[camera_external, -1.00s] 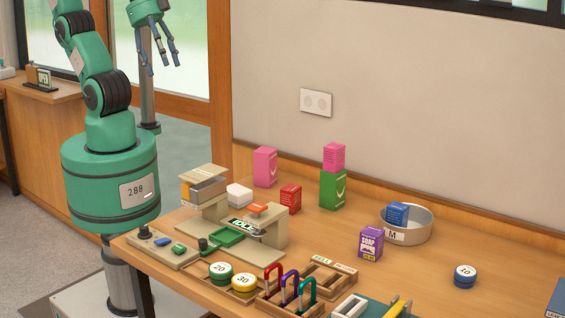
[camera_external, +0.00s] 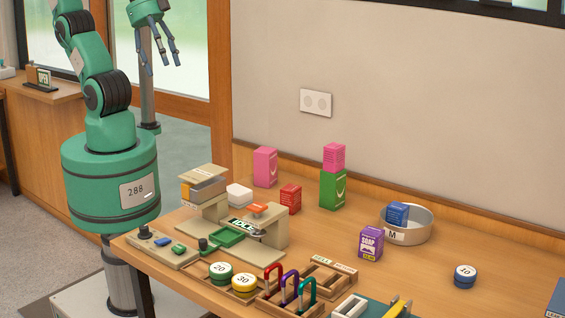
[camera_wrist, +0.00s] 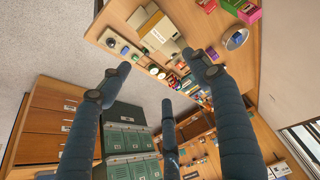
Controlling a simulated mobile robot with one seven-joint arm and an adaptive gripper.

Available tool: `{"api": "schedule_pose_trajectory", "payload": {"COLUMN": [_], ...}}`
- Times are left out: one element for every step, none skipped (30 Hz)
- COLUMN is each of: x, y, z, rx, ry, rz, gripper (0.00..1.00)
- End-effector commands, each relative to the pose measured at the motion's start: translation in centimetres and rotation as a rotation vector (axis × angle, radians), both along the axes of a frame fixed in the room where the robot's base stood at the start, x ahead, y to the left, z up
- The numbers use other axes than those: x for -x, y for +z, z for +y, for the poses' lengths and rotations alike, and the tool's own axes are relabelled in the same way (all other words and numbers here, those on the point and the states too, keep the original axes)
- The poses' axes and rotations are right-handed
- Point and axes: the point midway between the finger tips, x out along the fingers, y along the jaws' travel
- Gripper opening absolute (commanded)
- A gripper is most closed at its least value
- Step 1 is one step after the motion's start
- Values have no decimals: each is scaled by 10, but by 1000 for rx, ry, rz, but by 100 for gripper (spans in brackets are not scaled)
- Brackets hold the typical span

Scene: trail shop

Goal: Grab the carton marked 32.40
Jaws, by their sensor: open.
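Several cartons stand on the wooden table; no 32.40 marking can be read on any of them. A pink carton (camera_external: 265,167) stands at the back. A smaller pink carton (camera_external: 334,157) sits on a green carton (camera_external: 332,190). A red carton (camera_external: 290,199) stands in front of them. A purple carton marked SOAP (camera_external: 371,243) has a yellow label too small to read. A blue carton (camera_external: 397,214) sits in a round tin (camera_external: 428,232) marked M. My gripper (camera_external: 160,50) is open and empty, raised left of the table. Its spread fingers show in the wrist view (camera_wrist: 158,82).
A beige scale-like device (camera_external: 270,228), a white block (camera_external: 239,195) and a wooden tray of carabiners (camera_external: 272,305) crowd the table's left and front. The wall (camera_external: 430,110) bounds the back.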

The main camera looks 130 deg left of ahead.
Motion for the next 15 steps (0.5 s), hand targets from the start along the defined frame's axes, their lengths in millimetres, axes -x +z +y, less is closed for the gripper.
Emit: {"api": "schedule_pose_trajectory", "payload": {"x": [15, 17, 17, 16, 14, 12, 9, 7, 2, -2, -6, -12, -17, -22, -29], "y": [2, 3, 4, 5, 6, 7, 9, 10, 13, 15, 18, 21, 24, 27, 30], "z": [0, 0, 0, 0, 0, 1, 1, 1, 1, 2, 2, 2, 3, 3, 4], "rx": [0, -1, -2, -4, -5, -8, -10, -14, -19, -22, -27, -34, -40, -46, -54], "ry": [-1, -2, -4, -6, -8, -13, -17, -23, -32, -39, -47, -60, -69, -80, -95], "rz": [-12, -14, -15, -14, -13, -9, -7, -4, 0, 2, 5, 11, 14, 19, 25], "gripper": [62, 62, 62, 62, 62, 62, 62, 62, 62, 62, 62, 62, 62, 62, 62]}}
